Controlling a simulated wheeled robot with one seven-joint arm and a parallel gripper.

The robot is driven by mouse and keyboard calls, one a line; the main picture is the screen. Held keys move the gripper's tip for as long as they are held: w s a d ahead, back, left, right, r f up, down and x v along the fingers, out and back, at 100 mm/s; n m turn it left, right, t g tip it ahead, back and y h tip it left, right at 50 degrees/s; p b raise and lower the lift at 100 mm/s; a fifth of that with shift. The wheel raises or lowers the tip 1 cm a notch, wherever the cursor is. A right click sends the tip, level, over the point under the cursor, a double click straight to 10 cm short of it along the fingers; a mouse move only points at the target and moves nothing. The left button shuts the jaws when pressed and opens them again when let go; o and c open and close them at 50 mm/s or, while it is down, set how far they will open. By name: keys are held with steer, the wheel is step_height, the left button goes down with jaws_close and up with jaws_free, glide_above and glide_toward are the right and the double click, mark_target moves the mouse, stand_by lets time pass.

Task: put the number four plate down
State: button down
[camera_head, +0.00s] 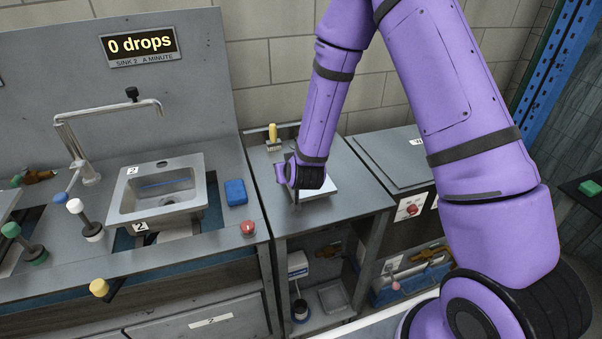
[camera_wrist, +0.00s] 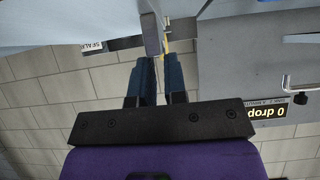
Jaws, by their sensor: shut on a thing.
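My gripper (camera_wrist: 158,70) shows two dark blue fingers in the wrist view, shut on a thin grey piece (camera_wrist: 151,35) that sticks out past the fingertips. I take this to be the number four plate, but no number can be read on it. In the head view my gripper (camera_head: 295,192) is low over the middle bench (camera_head: 350,208), partly hidden by my wrist. A pale square surface (camera_head: 322,189) lies on the bench just right of it. I cannot tell whether the held piece touches the bench.
A yellow-handled brush (camera_head: 273,138) stands at the bench's back left. To the left are sink 2 (camera_head: 155,190), a blue sponge (camera_head: 235,192) and a red button (camera_head: 248,228). A grey lidded cabinet (camera_head: 395,155) adjoins on the right. The bench's front right is clear.

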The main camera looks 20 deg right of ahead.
steer(key=d, duration=0.1)
steer(key=w+d, duration=0.1)
steer(key=d, duration=0.2)
steer(key=shift+w+f, duration=0.2)
steer(key=shift+w, duration=0.15)
steer(key=shift+d+f, duration=0.2)
steer(key=shift+f, duration=1.55)
steer(key=shift+f, duration=0.1)
steer(key=c, duration=1.2)
jaws_free()
steer(key=shift+o, duration=0.2)
